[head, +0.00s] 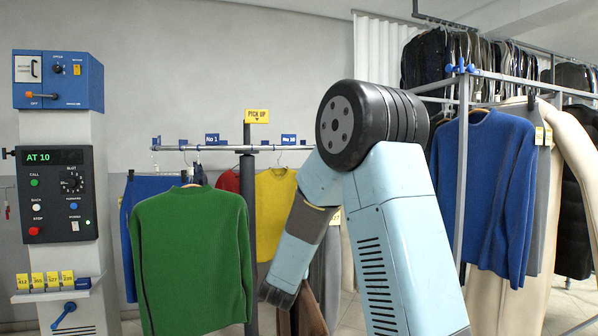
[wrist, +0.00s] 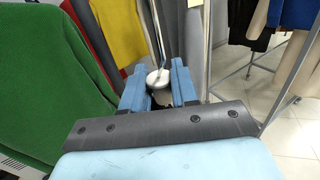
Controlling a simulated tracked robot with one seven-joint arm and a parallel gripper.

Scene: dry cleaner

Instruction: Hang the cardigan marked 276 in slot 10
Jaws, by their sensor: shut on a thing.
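My gripper (head: 278,294) points down in the head view, left of my arm. In the wrist view its blue fingers (wrist: 158,88) are shut around a small pale, round piece with a thin hook-like wire, which looks like a hanger's neck (wrist: 158,77). A brown garment (head: 310,312) hangs just below and beside my gripper, mostly cut off; it seems to be on this hanger. No number 276 is readable. The rail (head: 225,148) stands behind with a No 1 sign (head: 212,139) and a No 10 sign (head: 289,139). The control panel (head: 55,193) reads AT 10.
A green sweater (head: 192,262) hangs close on the left, also in the wrist view (wrist: 50,80). Yellow (head: 276,205), red and blue clothes hang on the rail. A crowded rack with a blue sweater (head: 485,195) stands right. Bare floor (wrist: 235,90) shows right of my gripper.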

